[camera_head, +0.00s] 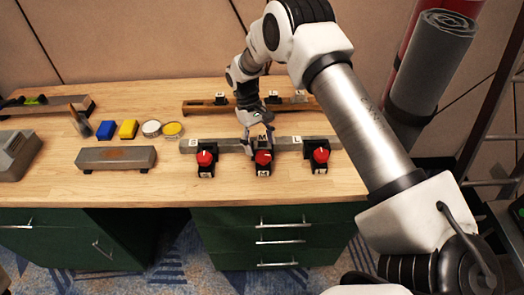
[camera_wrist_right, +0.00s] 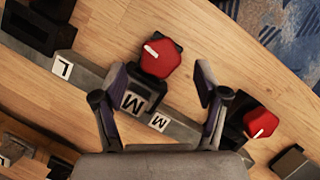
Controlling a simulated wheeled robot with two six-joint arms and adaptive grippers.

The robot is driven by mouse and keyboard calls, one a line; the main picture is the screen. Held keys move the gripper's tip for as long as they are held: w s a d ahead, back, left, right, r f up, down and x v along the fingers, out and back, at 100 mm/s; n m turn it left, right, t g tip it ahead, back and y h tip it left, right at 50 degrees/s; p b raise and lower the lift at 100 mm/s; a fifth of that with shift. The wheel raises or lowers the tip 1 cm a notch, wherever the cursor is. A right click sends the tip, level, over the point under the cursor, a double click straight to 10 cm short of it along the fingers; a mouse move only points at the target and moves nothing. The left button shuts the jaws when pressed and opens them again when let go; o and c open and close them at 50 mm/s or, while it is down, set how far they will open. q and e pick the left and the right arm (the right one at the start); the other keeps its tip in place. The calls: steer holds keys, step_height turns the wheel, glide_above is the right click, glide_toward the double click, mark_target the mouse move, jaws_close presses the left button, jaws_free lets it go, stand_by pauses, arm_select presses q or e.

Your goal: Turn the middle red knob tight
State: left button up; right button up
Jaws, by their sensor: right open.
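Three red knobs on black bases stand in a row along a grey bar on the wooden bench. The middle red knob (camera_head: 263,157) has a white pointer line and M labels by it. It also shows in the right wrist view (camera_wrist_right: 160,58), just beyond my fingertips. My right gripper (camera_head: 258,142) is above and behind the middle knob. In the right wrist view its two fingers (camera_wrist_right: 160,82) are spread apart and empty, one on each side of the M block (camera_wrist_right: 137,97). My left gripper is not in view.
The left red knob (camera_head: 205,158) and right red knob (camera_head: 321,155) stand on either side with bare wood between. A second bar (camera_head: 194,106) with black clamps lies behind.

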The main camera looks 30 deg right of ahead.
steer(key=v, duration=0.8)
steer(key=shift+r, duration=0.35)
steer(key=shift+w+f, duration=0.1)
